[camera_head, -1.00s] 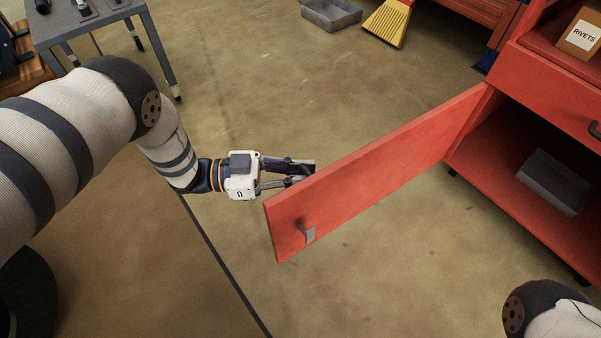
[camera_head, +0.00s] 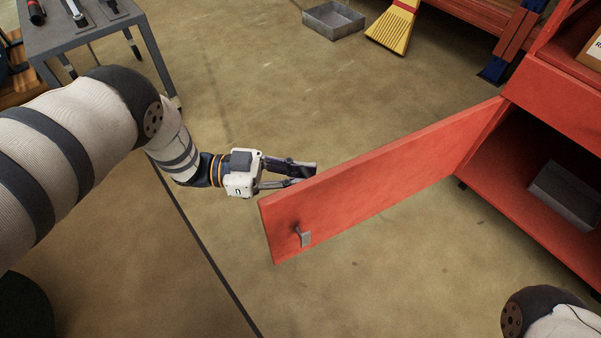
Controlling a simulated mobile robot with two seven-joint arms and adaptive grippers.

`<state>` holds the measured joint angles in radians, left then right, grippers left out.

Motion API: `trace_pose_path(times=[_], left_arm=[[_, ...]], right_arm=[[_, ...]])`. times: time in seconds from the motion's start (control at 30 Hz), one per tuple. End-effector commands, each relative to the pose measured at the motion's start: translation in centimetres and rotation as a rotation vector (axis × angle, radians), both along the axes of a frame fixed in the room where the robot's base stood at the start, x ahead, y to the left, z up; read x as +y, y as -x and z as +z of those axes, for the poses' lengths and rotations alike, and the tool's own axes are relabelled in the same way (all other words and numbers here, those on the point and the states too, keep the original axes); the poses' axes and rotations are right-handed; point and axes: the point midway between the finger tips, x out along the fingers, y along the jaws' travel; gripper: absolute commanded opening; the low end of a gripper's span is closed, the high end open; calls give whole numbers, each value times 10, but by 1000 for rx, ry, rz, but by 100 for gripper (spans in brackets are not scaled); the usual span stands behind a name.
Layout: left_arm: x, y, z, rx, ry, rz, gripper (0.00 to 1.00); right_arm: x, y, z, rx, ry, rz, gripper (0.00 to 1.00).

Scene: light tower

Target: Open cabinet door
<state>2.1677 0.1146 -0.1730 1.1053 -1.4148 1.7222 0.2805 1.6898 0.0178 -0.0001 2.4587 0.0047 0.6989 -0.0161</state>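The red cabinet door (camera_head: 375,175) stands swung wide out from the red cabinet (camera_head: 570,105), hinged at the cabinet's left side. A small grey handle (camera_head: 303,236) sits near the door's free end, on the face toward me. My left gripper (camera_head: 314,172) is behind the top edge of the door near its free end, with its fingertips partly hidden. Its two fingers look spread apart, and I see nothing between them. I cannot tell whether it touches the door. My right gripper is out of view; only part of my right arm shows at the bottom right.
A grey box (camera_head: 567,195) lies inside the open cabinet. A grey metal tray (camera_head: 333,20) and a yellow broom (camera_head: 394,24) are on the floor at the back. A grey table (camera_head: 80,30) with tools stands at the upper left. The floor between is clear.

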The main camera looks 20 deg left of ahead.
Motion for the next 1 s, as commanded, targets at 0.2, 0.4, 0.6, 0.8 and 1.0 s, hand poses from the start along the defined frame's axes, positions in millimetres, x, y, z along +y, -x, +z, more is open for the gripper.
trace_pose_path(times=[0.2,0.4,0.6,0.8,1.0], left_arm=[[0,0,1,-3,3,0,18],[14,2,1,-4,3,3,18],[67,12,0,-2,2,3,18],[107,20,0,-3,3,1,18],[118,23,1,-2,4,-1,18]], right_arm=[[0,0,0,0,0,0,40],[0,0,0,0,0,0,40],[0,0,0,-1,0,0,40],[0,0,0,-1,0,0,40],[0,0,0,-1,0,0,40]])
